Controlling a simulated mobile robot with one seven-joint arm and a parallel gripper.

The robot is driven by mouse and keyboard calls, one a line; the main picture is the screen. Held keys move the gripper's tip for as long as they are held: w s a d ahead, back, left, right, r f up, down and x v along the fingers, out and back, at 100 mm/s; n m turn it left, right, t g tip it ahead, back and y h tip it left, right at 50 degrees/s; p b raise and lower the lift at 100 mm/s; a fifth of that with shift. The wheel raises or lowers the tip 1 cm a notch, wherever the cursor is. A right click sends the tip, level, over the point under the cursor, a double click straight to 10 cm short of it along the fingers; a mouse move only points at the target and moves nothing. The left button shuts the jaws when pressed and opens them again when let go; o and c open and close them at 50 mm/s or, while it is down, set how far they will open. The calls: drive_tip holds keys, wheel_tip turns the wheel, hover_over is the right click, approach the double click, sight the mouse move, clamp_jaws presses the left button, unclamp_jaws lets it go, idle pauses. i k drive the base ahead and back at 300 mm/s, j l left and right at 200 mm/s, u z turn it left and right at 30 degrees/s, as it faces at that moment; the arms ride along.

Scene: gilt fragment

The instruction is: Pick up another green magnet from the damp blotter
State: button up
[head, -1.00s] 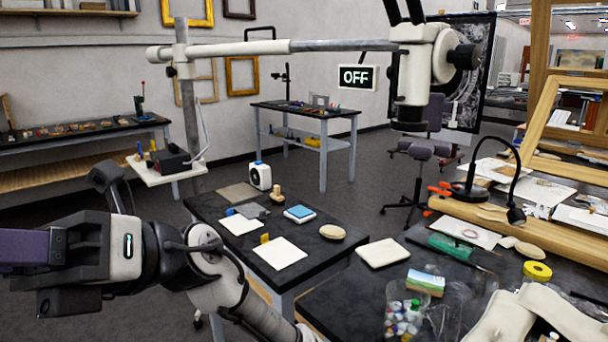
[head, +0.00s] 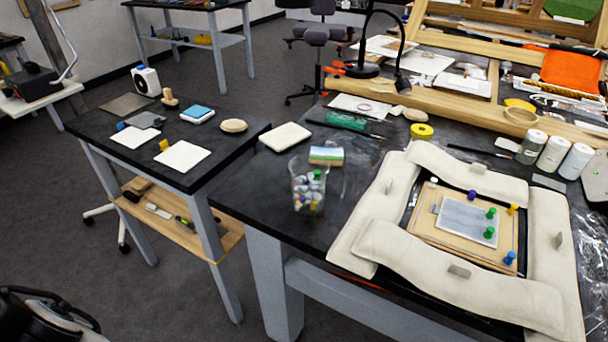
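Two green magnets, one upper (head: 491,212) and one lower (head: 489,232), stand at the right side of a grey-blue sheet (head: 460,217), which may be the damp blotter. The sheet lies on a tan panel (head: 425,228) framed by pale padded weights. A yellow magnet (head: 511,208), a blue magnet (head: 509,258), a purple magnet (head: 472,195) and a white one (head: 433,181) stand around the sheet. My gripper's fingers are out of view; only a dark part of my arm shows at the lower left corner, far from the magnets.
Pale padded weights (head: 440,275) surround the panel. A clear cup (head: 308,190) of mixed magnets stands to the left, near a small picture box (head: 326,155). Bottles (head: 553,153) and a yellow tape roll (head: 421,131) stand behind. A smaller dark table (head: 230,150) is at left.

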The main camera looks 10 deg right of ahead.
sight(492, 210)
drive_tip(key=z, duration=1.2)
drive_tip(key=k+l, duration=0.1)
drive_tip(key=l, duration=0.2)
drive_tip(key=k+l, duration=0.1)
drive_tip(key=l, duration=0.25)
drive_tip(key=k+l, duration=0.1)
drive_tip(key=l, duration=0.2)
drive_tip(key=i, duration=0.95)
drive_tip(key=u, duration=0.05)
